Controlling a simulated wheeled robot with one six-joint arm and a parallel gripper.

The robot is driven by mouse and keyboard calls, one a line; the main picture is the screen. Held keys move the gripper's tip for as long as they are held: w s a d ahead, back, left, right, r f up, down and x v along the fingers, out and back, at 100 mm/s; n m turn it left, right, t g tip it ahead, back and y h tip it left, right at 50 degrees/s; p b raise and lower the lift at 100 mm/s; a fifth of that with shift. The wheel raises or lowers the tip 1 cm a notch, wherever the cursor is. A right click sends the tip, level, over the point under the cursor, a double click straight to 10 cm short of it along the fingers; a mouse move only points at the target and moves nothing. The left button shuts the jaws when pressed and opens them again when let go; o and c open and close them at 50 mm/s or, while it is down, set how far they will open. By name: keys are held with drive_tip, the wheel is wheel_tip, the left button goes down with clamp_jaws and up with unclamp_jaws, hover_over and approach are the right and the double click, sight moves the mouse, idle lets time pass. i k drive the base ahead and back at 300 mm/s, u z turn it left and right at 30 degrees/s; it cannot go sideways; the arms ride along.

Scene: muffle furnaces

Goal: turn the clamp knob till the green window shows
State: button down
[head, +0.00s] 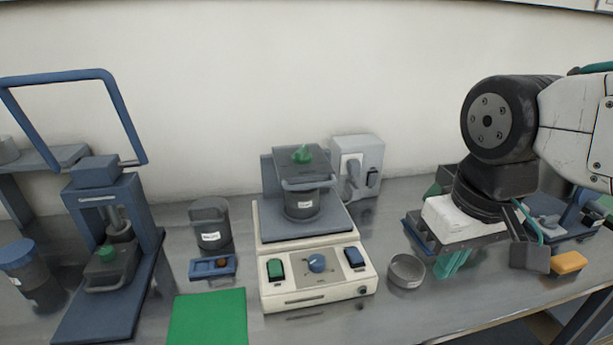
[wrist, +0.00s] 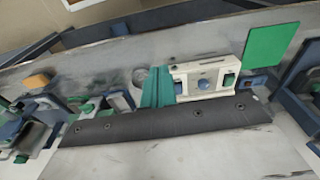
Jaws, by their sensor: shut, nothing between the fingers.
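A cream bench unit (head: 316,287) stands mid-table, with a dark jar-like vessel (head: 302,204) on its top plate. The front panel has a green switch (head: 275,271), a round blue knob (head: 317,263) and a blue switch (head: 354,258). I cannot make out a green window with certainty. My gripper (head: 452,263) is right of the unit, apart from it, pointing down with its teal fingers together and empty. In the wrist view the fingers (wrist: 157,85) partly overlap the unit's end (wrist: 200,78).
A round metal dish (head: 406,271) lies between the unit and my gripper. A green mat (head: 207,318), a lidded pot (head: 210,224) and a small blue tray (head: 213,268) are left. A blue press (head: 150,245) stands far left. An orange block (head: 569,262) is at right.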

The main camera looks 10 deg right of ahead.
sight(301, 156)
drive_tip(key=z, duration=0.85)
drive_tip(key=k, duration=0.85)
drive_tip(key=u, duration=0.75)
drive_tip(key=i, duration=1)
drive_tip(key=u, duration=0.05)
